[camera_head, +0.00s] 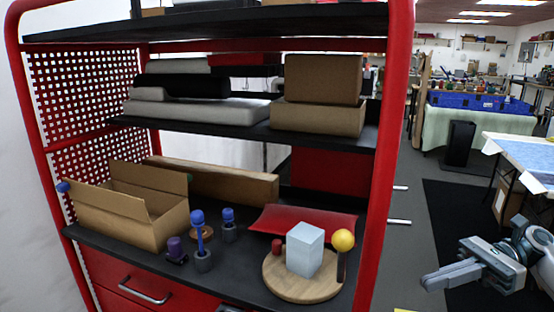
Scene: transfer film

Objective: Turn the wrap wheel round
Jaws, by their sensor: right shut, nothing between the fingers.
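The wrap wheel (285,289) is a round, flat wooden disc on the right part of the black lower shelf. A pale blue-white block (305,250) stands upright on it. A small dark red piece (277,246) is behind the block's left side. A yellow ball (343,240) tops a dark upright post at the wheel's right edge. My right gripper (428,282) is at the right, outside the rack and apart from the wheel. Its fingers are shut with nothing between them and point left. My left gripper is not in view.
The rack's red upright (385,200) stands between my right gripper and the wheel. An open cardboard box (150,228), several blue- and purple-topped pieces (203,262) and a red tray (310,222) share the shelf. The upper shelf (230,134) holds packages. A table (525,150) is at far right.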

